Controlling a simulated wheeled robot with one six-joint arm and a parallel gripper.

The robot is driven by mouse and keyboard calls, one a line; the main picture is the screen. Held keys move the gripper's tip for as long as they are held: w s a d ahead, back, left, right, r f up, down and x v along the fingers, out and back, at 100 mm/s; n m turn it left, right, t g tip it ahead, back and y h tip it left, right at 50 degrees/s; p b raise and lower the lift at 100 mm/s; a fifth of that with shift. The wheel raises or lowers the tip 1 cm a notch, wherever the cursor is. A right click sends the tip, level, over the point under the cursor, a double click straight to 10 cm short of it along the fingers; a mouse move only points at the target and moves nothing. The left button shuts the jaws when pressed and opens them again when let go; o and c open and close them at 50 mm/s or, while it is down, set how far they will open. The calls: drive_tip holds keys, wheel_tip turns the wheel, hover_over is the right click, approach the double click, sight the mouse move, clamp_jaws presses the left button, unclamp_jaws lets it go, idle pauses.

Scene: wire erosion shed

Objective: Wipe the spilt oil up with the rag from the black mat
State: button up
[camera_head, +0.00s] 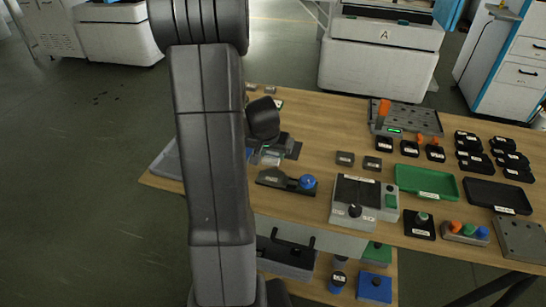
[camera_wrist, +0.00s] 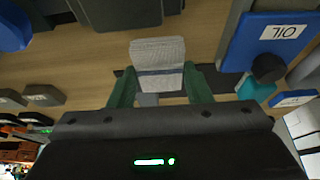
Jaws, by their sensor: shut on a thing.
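My gripper (camera_wrist: 160,88) has its two green fingers on either side of the light grey rag (camera_wrist: 157,58) and is shut on it. In the head view my gripper (camera_head: 268,152) is low over the wooden table, just right of my arm. The rag shows there as a small pale patch (camera_head: 270,158). Part of the black mat (camera_head: 293,150) shows beside the gripper; the rest is hidden. I cannot tell whether the rag touches the table. I cannot make out the spilt oil in either view.
A blue thing labelled OIL (camera_wrist: 256,52) lies close right in the wrist view. A black holder with a blue knob (camera_head: 307,182) is at the front edge. A grey box (camera_head: 363,203), green tray (camera_head: 426,182) and several small black trays fill the right. My arm hides the table's left part.

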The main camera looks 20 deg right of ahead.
drive_tip(key=shift+s+d+r, duration=0.1)
drive_tip(key=shift+s+r, duration=0.1)
drive_tip(key=shift+r, duration=0.45)
drive_tip(key=shift+w+r+p, duration=0.1)
drive_tip(key=shift+r+p, duration=0.6)
drive_tip(key=shift+p, duration=0.05)
drive_tip(key=shift+r+p, duration=1.05)
drive_tip(key=shift+r, duration=0.55)
